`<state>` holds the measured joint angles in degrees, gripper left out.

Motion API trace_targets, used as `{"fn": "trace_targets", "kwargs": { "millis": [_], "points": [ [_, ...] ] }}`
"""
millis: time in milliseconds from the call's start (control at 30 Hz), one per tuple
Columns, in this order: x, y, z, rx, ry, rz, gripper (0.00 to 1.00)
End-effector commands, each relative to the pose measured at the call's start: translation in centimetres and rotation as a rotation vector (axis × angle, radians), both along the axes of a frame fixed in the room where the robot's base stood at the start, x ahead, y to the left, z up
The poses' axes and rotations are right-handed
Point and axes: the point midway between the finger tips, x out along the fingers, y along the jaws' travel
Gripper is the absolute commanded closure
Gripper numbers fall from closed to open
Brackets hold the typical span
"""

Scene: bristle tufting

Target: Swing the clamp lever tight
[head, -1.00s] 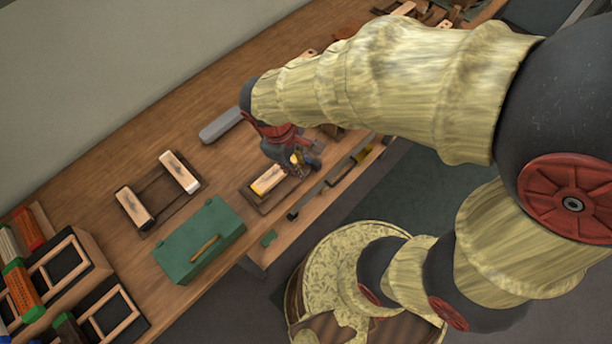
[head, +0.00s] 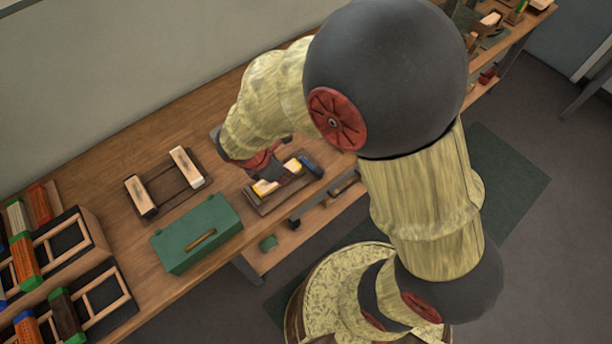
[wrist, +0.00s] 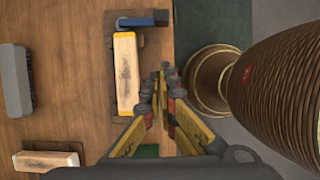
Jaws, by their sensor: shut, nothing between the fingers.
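The clamp fixture (head: 258,209) sits near the bench's front edge. It carries a pale wooden block (head: 264,188), which also shows in the wrist view (wrist: 126,75). The clamp lever (head: 311,166) is dark blue and lies at the block's right end; in the wrist view it lies across the block's far end (wrist: 135,22) with a dark handle (wrist: 161,17). My gripper (wrist: 165,72) is shut with nothing held, beside the block's long side and short of the lever in the wrist view. In the head view, my wrist hides part of the fixture.
A green toolbox (head: 196,236) stands left of the fixture. A dark frame with two pale blocks (head: 166,184) lies behind it. A grey bar (wrist: 15,80) lies on the bench in the wrist view. Trays with brushes (head: 60,255) fill the left end.

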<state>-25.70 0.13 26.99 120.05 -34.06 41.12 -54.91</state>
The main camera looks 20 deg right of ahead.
Motion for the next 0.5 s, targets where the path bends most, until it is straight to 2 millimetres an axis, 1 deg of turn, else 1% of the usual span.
{"fn": "trace_targets", "kwargs": {
  "millis": [167, 267, 367, 500],
  "points": [
    [0.0, -0.2, -0.4, 0.0, 0.0, -0.002, 1.0],
    [0.1, -0.5, -1.4, -0.001, 0.002, -0.004, 1.0],
    [0.2, -1.1, -2.9, -0.001, 0.002, -0.004, 1.0],
    [0.6, -2.1, -5.6, -0.001, 0.002, -0.004, 1.0]
  ]
}}
